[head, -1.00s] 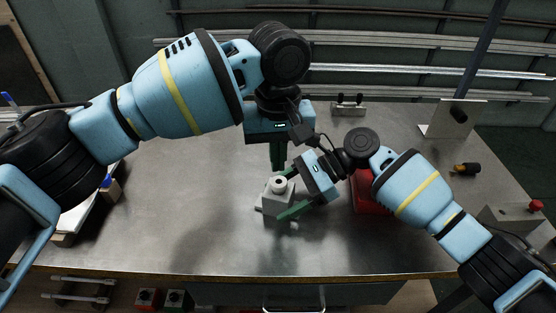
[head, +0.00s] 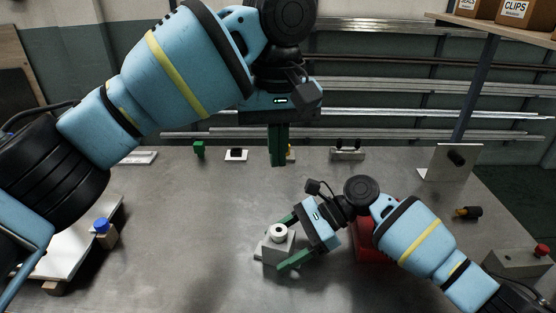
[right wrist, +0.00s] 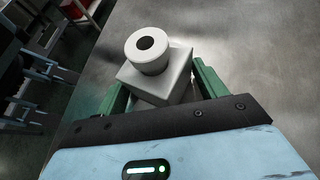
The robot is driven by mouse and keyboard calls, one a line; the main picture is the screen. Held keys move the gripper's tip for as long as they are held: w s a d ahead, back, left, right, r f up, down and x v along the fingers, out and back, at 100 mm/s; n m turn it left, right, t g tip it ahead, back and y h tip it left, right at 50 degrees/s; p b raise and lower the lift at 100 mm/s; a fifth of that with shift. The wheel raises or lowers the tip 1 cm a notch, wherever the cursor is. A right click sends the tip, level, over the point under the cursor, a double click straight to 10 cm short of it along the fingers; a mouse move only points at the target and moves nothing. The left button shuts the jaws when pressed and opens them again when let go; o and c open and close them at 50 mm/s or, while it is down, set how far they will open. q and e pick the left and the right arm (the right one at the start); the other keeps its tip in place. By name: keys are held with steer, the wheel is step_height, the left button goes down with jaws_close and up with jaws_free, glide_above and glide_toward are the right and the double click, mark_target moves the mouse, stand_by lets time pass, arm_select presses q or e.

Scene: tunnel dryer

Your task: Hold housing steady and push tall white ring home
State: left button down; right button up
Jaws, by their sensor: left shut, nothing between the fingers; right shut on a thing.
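The housing (head: 272,254) is a light grey block on the metal table, and it also shows in the right wrist view (right wrist: 140,82). The tall white ring (head: 279,232), with a dark hole in its top, stands upright on the housing; the right wrist view shows it closer (right wrist: 148,54). I cannot tell whether it is fully seated. My right gripper (head: 283,246) is shut on the housing, with a green finger on either side. My left gripper (head: 277,160) is shut and empty, fingers pointing down, well above the ring and apart from it.
A red object (head: 368,250) sits partly hidden behind my right arm. A metal bracket plate (head: 447,162) and a black-and-orange item (head: 467,212) are on the right. A blue-capped item (head: 101,228) is at the left. The table left of the housing is clear.

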steer(key=o, duration=1)
steer(key=shift+d, duration=0.1)
steer(key=v, duration=1.2)
